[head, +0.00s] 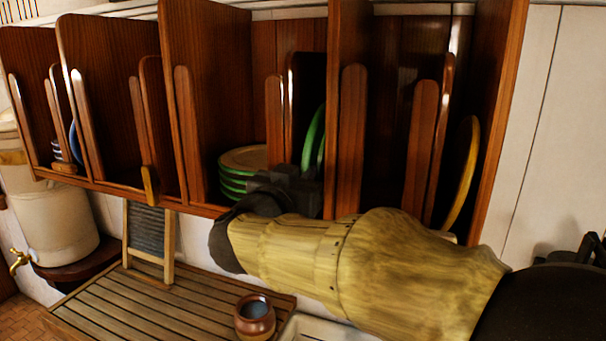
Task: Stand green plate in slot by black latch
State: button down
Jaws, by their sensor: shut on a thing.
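My gripper (297,180) is dark and reaches into the middle compartment of the wooden plate rack (212,85). It is shut on a green plate (314,138), which stands on edge just above the jaws, beside the divider at right. The plate's lower part is hidden by the gripper, and its right side by the divider. A stack of green plates (243,160) lies flat to the left of the gripper. I cannot make out a black latch; a brass-coloured piece (150,186) sits on the rack's front edge further left. Whether the plate touches the rack floor is hidden.
A yellow plate (464,172) stands in the right compartment; a blue plate (76,143) stands at far left. Upright wooden pegs (350,140) and dividers crowd the rack front. Below are a small slate (146,238), a slatted board (150,310) and a brown pot (255,318).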

jog(key=shift+r, duration=0.1)
jog(key=c, duration=1.4)
grip_release()
jog(key=shift+s+d, duration=0.1)
jog(key=shift+c, duration=0.2)
jog(key=o, duration=0.3)
jog(key=shift+s+a+f, duration=0.25)
jog(key=shift+v, duration=0.9)
